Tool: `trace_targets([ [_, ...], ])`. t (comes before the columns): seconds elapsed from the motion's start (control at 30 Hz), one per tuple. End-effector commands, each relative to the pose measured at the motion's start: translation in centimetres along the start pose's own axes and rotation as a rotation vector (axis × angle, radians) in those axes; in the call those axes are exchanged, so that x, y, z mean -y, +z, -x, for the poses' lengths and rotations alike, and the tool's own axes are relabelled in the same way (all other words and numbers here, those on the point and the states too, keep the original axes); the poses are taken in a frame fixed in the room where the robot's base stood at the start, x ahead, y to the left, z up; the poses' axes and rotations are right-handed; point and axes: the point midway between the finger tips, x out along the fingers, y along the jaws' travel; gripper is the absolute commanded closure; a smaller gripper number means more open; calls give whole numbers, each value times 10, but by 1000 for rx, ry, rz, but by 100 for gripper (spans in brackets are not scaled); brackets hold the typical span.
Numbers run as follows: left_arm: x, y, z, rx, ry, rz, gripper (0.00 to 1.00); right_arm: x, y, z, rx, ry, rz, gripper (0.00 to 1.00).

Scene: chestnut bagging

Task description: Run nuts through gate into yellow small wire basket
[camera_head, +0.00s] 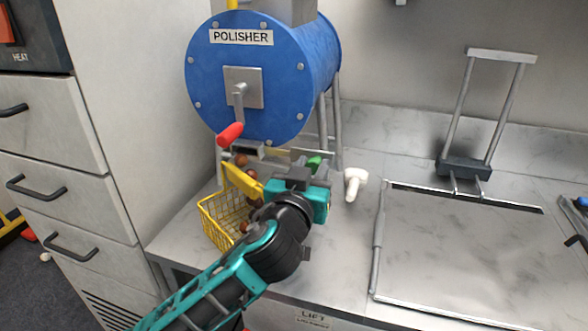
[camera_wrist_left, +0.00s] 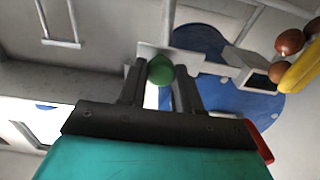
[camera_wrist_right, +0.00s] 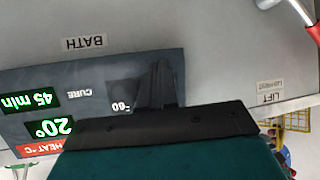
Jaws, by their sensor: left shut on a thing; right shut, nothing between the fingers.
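The yellow small wire basket (camera_head: 212,222) stands on the counter below the blue polisher, with several brown nuts (camera_head: 243,226) in it, partly hidden by my left arm. Brown nuts (camera_wrist_left: 290,42) also show near the metal spout (camera_wrist_left: 250,66) in the left wrist view. The gate's green knob (camera_wrist_left: 160,70) sits between the fingers of my left gripper (camera_wrist_left: 160,84), which is shut on it; the knob also shows in the head view (camera_head: 314,163). My right gripper (camera_wrist_right: 157,86) is shut and empty, in front of a dark control panel; it is outside the head view.
The blue polisher (camera_head: 245,78) with its red-handled crank (camera_head: 230,133) stands on metal legs behind the basket. A white object (camera_head: 355,183) lies to the right of my left gripper. A flat lid (camera_head: 460,250) with a metal frame covers the counter's right side. The control panel (camera_wrist_right: 100,100) faces my right wrist.

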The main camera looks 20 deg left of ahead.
Motion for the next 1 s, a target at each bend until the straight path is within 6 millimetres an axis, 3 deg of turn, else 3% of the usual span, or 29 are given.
trace_targets([
  [0.47,-12,0,0,0,5,1,100,0,2,-1,1,0,0,100],
  [0.5,-12,0,0,0,5,1,63,0,2,-1,1,0,0,100],
  [0.73,-11,0,0,0,3,1,43,0,2,-1,1,0,0,100],
  [1.0,-10,0,2,0,1,0,43,0,2,-1,1,0,0,100],
])
